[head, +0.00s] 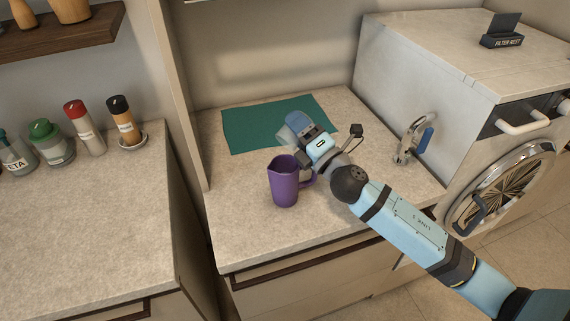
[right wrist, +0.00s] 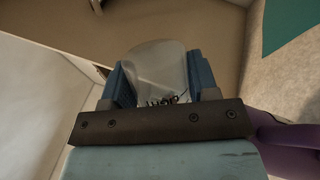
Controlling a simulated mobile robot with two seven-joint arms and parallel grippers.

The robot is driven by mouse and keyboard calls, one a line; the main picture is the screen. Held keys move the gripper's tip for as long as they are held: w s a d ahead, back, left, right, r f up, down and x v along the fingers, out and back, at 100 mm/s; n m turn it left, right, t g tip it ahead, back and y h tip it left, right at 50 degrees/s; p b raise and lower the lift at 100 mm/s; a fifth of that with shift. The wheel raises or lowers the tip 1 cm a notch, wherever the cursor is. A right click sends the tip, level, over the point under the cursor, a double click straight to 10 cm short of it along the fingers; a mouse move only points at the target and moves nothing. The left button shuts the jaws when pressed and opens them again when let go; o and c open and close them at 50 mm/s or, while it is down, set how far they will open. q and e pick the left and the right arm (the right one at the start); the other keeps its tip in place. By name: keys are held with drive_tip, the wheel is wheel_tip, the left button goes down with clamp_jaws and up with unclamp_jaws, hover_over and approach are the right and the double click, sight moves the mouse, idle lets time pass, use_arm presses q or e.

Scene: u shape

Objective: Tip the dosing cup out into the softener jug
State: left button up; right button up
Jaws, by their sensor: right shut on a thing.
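A purple jug (head: 284,186) with a handle stands upright on the counter; I take it as the softener jug. A part of it shows at the lower right in the right wrist view (right wrist: 291,138). My right gripper (head: 298,128) is above the counter, just behind the jug and to its upper right. It is shut on a pale translucent cup, the dosing cup (head: 285,135), partly hidden by the gripper in the head view. In the right wrist view the cup (right wrist: 158,62) sits between the blue fingers, with dark markings on it. Its contents cannot be told. My left gripper is out of view.
A teal mat (head: 240,130) lies at the back of the counter (head: 235,225). A washing machine (head: 420,75) stands at the right, with a metal and blue fitting (head: 412,140) near it. Several bottles stand on the left counter, beyond an upright panel (head: 178,90).

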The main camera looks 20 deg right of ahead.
drive_tip(key=shift+s+a+r+n+g+y, duration=0.1)
drive_tip(key=shift+a+n+g+y, duration=0.15)
drive_tip(key=shift+n, duration=0.5)
drive_tip(key=shift+s+a+r+n+y, duration=0.1)
drive_tip(key=shift+a+n+y, duration=0.2)
drive_tip(key=shift+n, duration=0.5)
drive_tip(key=shift+s+a+r+n+g+y, duration=0.15)
drive_tip(key=shift+n+y, duration=0.2)
drive_tip(key=shift+n, duration=0.4)
idle(1.3)
